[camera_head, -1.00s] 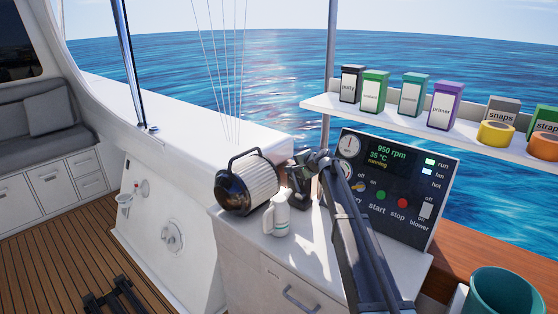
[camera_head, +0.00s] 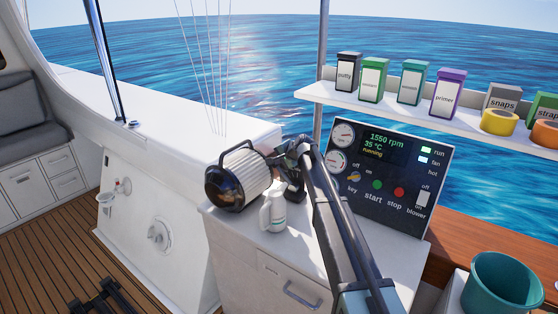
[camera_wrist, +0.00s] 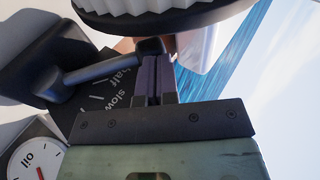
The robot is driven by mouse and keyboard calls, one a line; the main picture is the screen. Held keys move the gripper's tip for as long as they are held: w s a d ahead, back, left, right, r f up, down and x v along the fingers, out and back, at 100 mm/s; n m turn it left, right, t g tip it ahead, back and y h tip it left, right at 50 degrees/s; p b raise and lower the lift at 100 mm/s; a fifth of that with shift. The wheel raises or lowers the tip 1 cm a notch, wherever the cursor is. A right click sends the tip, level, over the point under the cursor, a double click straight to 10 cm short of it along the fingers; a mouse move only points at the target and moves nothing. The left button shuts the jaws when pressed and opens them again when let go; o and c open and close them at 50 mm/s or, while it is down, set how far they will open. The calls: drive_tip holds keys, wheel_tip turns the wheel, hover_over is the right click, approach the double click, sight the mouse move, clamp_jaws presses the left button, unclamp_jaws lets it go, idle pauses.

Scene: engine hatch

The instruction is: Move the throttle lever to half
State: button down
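The throttle lever (camera_wrist: 100,71) shows in the wrist view as a grey rod with a dark knob at its end. It lies close beside the word "half" on the dark dial plate (camera_wrist: 100,92); "slow" is printed further down. I cannot tell whether it is exactly on the half mark. My gripper (camera_wrist: 158,62) has its two fingers together, with their tips at the knob, touching or nearly so. Nothing shows between them. In the head view the throttle's dark housing (camera_head: 294,192) is partly hidden by my arm. The control panel (camera_head: 392,180) reads 1550 rpm, running.
A white bottle (camera_head: 272,212) stands in front. A shelf (camera_head: 400,107) with boxes and tape rolls hangs above the panel. A teal bucket (camera_head: 503,285) stands right.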

drive_tip(key=shift+a, duration=0.1)
drive_tip(key=w+a+r+p+v, duration=0.1)
drive_tip(key=p+v, duration=0.5)
drive_tip(key=v, duration=0.1)
drive_tip(key=a+r+p+v, duration=0.1)
drive_tip(key=r+p+v, duration=0.1)
drive_tip(key=p+v, duration=0.45)
drive_tip(key=s+d+f+n+g+h, duration=0.2)
drive_tip(key=s+n, duration=0.1)
drive_tip(key=s, duration=1.2)
drive_tip(key=s+d+f+n+g+h, duration=0.2)
drive_tip(key=s+n+g, duration=0.1)
drive_tip(key=s, duration=1.2)
drive_tip(key=s+d+f+n+g+h+b, duration=0.1)
drive_tip(key=s+d+f+n+g+h, duration=0.1)
drive_tip(key=s, duration=1.3)
drive_tip(key=shift+d+f+n+g, duration=0.35)
drive_tip(key=shift+n+g, duration=0.05)
drive_tip(key=shift+g, duration=0.1)
drive_tip(key=shift+w, duration=0.1)
